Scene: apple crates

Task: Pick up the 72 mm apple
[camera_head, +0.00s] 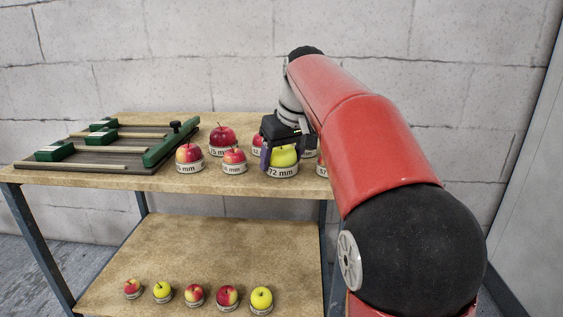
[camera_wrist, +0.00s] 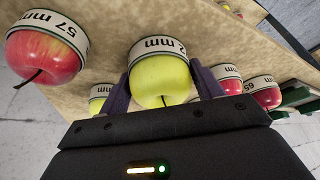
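The 72 mm apple is yellow-green (camera_head: 284,155) and sits in a white ring stand marked 72 mm (camera_head: 281,171) on the upper shelf. In the wrist view the same apple (camera_wrist: 161,83) is in the middle, its ring label upside down and partly cut off. My gripper (camera_head: 282,150) reaches over it from behind and above. In the wrist view my gripper's two fingers (camera_wrist: 160,72) stand on either side of the apple, close to it, with a thin gap on the right. Whether the left finger touches is unclear. The apple still rests in its stand.
Close by on the shelf stand a red-yellow 57 mm apple (camera_wrist: 42,57), a small yellow apple (camera_wrist: 99,104) and red apples (camera_wrist: 227,87) in rings. More ringed apples (camera_head: 222,136) and a green-ended wooden rack (camera_head: 90,168) are to the left. Several apples (camera_head: 227,295) line the lower shelf.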

